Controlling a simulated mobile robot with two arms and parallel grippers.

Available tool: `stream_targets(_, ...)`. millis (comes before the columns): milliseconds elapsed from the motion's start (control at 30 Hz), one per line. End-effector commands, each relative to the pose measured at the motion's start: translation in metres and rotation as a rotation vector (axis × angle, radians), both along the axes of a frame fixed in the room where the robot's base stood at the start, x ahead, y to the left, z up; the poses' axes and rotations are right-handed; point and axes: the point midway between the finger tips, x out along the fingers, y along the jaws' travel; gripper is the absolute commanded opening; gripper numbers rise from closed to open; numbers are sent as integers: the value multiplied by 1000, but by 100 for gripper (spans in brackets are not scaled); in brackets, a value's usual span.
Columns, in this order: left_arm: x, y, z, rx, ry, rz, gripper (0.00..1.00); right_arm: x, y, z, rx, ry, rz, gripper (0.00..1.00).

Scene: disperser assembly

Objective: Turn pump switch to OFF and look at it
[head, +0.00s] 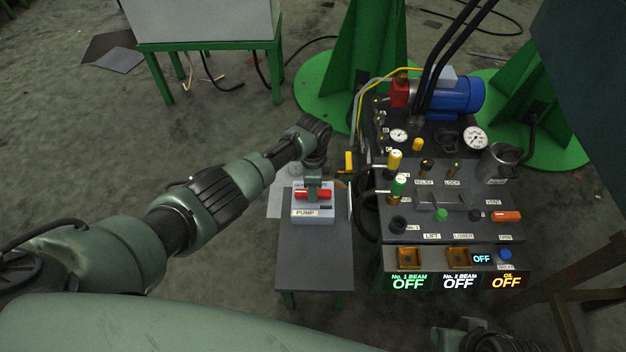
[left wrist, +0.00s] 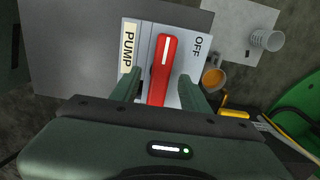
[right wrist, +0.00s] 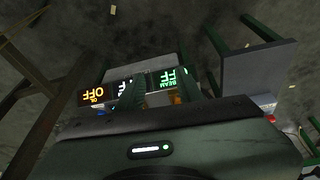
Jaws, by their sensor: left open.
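The pump switch is a red handle (head: 313,194) on a white box labelled PUMP (head: 305,213), standing on a small grey table. In the left wrist view the red handle (left wrist: 162,68) lies nearly lengthwise in the picture. Its white line is at the far end, on the same side as the OFF label (left wrist: 198,46). My left gripper (left wrist: 160,88) is open, with one finger on each side of the handle; contact cannot be told. It partly covers the box in the head view (head: 313,186). My right gripper (right wrist: 162,90) is open and appears empty.
The small table (head: 315,255) has bare room in front of the box. A black control panel (head: 455,262) with valves, gauges and lit OFF displays stands to its right. A cup (left wrist: 267,39) and a paper sheet (left wrist: 235,20) lie beyond the box.

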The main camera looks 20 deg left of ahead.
Motion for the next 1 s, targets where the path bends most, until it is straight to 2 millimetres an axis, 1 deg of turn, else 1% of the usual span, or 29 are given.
stream_targets(33, 1, 0, 14, -1, -3, -1, 45, 0, 0, 9, 0, 0, 0, 36)
stream_targets(67, 1, 0, 20, -1, -3, -1, 45, 0, 0, 12, 0, 0, 0, 36)
stream_targets(100, 0, 0, 22, -1, -1, 0, 45, 3, 0, 9, 1, -4, 0, 36)
stream_targets(133, 0, 0, 25, 0, -2, 0, 45, 6, 1, -3, 1, 4, -1, 36)
stream_targets(200, 1, 0, 33, 0, -2, 1, 45, 11, 2, -21, 0, 15, 0, 36)
stream_targets(400, 1, 0, 54, 0, -2, 1, 45, 15, 3, -55, -1, 34, 3, 36)
stream_targets(500, 1, 0, 61, -1, -1, 1, 45, 16, 4, -66, -1, 39, 5, 36)
stream_targets(700, 0, 0, 66, 0, 0, 2, 45, 16, 4, -78, -1, 44, 6, 36)
stream_targets(1000, 0, 0, 66, -1, 0, 2, 45, 16, 4, -78, -1, 44, 6, 36)
